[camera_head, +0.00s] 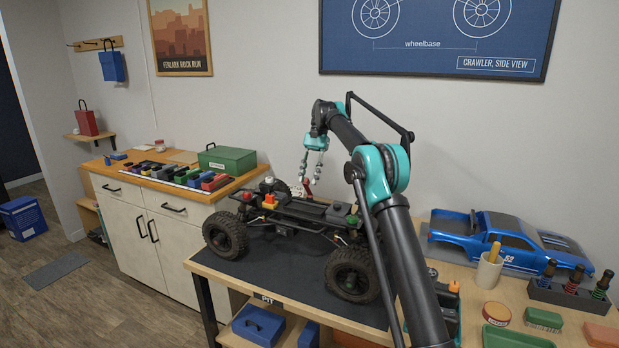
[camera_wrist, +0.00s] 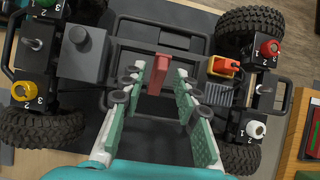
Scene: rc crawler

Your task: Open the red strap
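The crawler chassis (camera_head: 300,213) stands on the dark mat, with its body shell off. The red strap (camera_wrist: 158,74) shows in the wrist view as a narrow upright piece over the chassis tray. In the head view a small red bit (camera_head: 307,187) shows just below my gripper (camera_head: 312,172), partly hidden by it. In the wrist view my gripper (camera_wrist: 160,82) is open, its teal fingers on either side of the red strap. A gap shows between the strap and each finger. I cannot tell exactly how far the fingertips are above the strap.
Knobs stand at the chassis corners, among them a red one (camera_wrist: 268,48), a white one (camera_wrist: 255,129) and a yellow one (camera_wrist: 22,91). An orange-red connector (camera_wrist: 223,66) is right of the strap. The blue body shell (camera_head: 505,240) lies on the bench at right.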

